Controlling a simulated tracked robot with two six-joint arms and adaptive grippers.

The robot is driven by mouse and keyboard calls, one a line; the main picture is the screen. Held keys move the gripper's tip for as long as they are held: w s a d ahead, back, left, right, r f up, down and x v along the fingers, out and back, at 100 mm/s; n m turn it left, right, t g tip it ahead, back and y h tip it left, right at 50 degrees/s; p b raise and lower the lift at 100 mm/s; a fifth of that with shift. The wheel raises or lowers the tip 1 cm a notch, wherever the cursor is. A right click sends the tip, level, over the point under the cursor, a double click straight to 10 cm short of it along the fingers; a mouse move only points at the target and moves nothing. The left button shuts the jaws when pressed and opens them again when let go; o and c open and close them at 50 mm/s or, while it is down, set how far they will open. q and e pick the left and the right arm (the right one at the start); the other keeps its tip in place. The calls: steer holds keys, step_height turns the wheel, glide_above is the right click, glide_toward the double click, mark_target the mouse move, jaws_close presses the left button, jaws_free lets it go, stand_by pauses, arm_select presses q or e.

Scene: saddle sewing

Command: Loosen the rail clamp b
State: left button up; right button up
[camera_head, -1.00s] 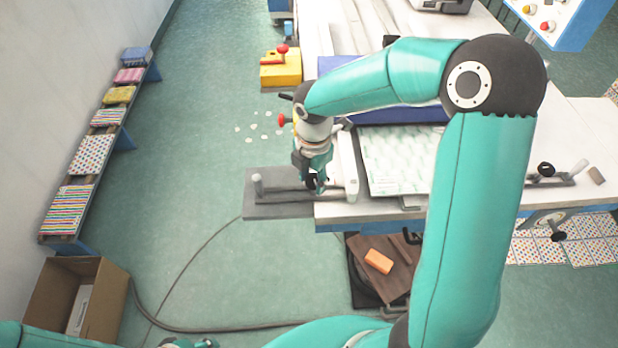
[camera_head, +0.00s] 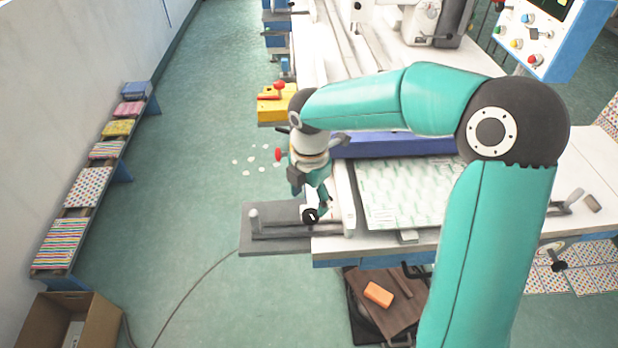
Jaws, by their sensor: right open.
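A rail clamp with a round black knob (camera_head: 310,216) sits on the rail at the left end of the table. A second rail at the table's right end has a lever handle (camera_head: 574,197); my right arm hides part of it. I cannot tell from the picture which clamp is lettered b. My right gripper (camera_head: 322,203) is open and points down, just above and beside the black knob. Whether a finger touches the knob is unclear. My left gripper is out of view.
A grey plate (camera_head: 262,240) carries the left rail past the table edge. A white fence (camera_head: 342,190) and a patterned sheet (camera_head: 405,190) lie right of the clamp.

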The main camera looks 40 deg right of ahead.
mark_target(309, 214)
step_height(309, 214, up, 6)
steer(key=shift+r, duration=0.2)
stand_by(0.5)
